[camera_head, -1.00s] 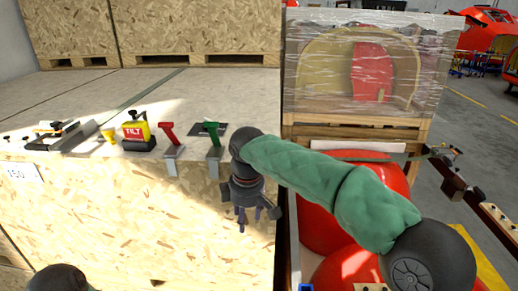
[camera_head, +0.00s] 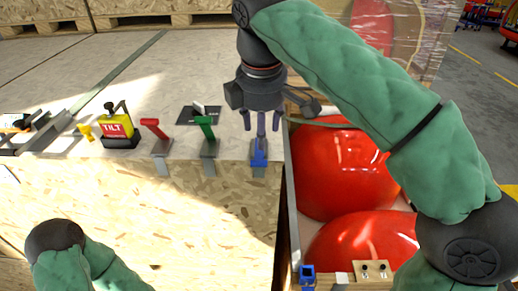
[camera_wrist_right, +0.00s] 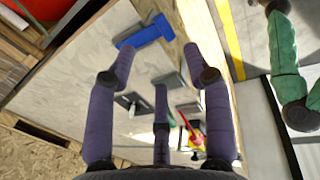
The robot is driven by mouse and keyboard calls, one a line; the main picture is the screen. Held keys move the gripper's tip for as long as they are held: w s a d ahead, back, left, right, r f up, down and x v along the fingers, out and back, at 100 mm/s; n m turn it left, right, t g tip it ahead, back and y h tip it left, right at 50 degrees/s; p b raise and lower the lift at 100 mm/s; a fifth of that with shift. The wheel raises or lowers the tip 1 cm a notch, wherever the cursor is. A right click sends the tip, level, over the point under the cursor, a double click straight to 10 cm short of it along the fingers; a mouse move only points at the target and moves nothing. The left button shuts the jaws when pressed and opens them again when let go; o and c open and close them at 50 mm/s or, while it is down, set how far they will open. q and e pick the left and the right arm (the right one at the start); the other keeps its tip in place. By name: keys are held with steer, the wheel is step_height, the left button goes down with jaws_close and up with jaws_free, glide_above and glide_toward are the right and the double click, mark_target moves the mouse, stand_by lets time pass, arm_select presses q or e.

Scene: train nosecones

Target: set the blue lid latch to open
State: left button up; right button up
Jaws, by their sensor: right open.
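The blue lid latch (camera_head: 259,157) stands on a grey bracket at the front edge of the wooden crate top, near its right corner. It also shows in the right wrist view (camera_wrist_right: 145,33) as a blue T-shaped handle beyond the fingertips. My right gripper (camera_head: 262,122) points down over the latch, its fingers spread and empty. In the head view the fingers overlap the latch's upper part; I cannot tell whether they touch. My left arm shows at the lower left, but its gripper is out of view.
Large red nosecones (camera_head: 342,170) lie to the right of the crate. The crate top (camera_head: 170,75) behind the latches is mostly clear.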

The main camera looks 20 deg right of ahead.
mark_target(261, 160)
steer(key=f, duration=0.2)
steer(key=w+f, duration=0.1)
steer(key=f, duration=0.5)
steer(key=shift+w+d+f+b, duration=0.15)
steer(key=shift+w+d+b, duration=0.05)
steer(key=shift+w+b, duration=0.15)
steer(key=shift+f, duration=0.5)
steer(key=shift+w+f, duration=0.1)
steer(key=shift+f, duration=0.1)
jaws_close()
